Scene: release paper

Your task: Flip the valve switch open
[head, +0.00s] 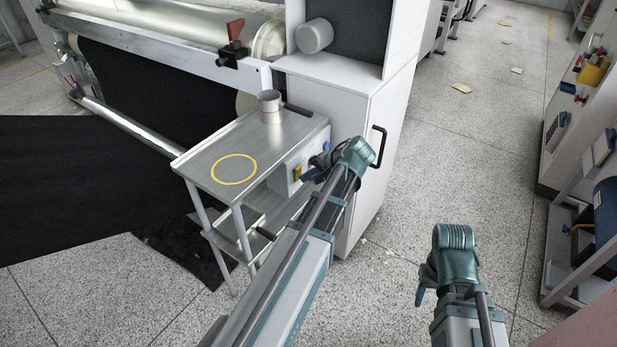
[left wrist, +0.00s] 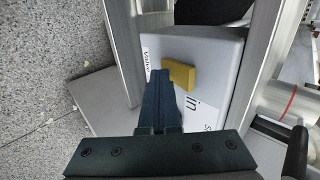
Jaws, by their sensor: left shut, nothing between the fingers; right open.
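The valve switch is a yellow block (left wrist: 180,75) on the face of a white box (left wrist: 222,62) with printed lettering, partly legible as "Valve". In the head view the yellow switch (head: 297,173) shows small on the box (head: 281,178) at the right side of a metal stand. My left gripper (head: 309,175) is in front of that box. Its fingers (left wrist: 160,82) are shut and empty, with their tips beside the switch in the left wrist view; I cannot tell whether they touch it. My right gripper (head: 420,295) is open, low over the floor and away from the stand.
The metal stand (head: 205,160) carries a grey cup (head: 269,108) and a yellow ring mark (head: 234,169). A white cabinet (head: 375,130) with a black handle (head: 379,146) stands close behind my left gripper. Open floor (head: 470,160) lies to the right.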

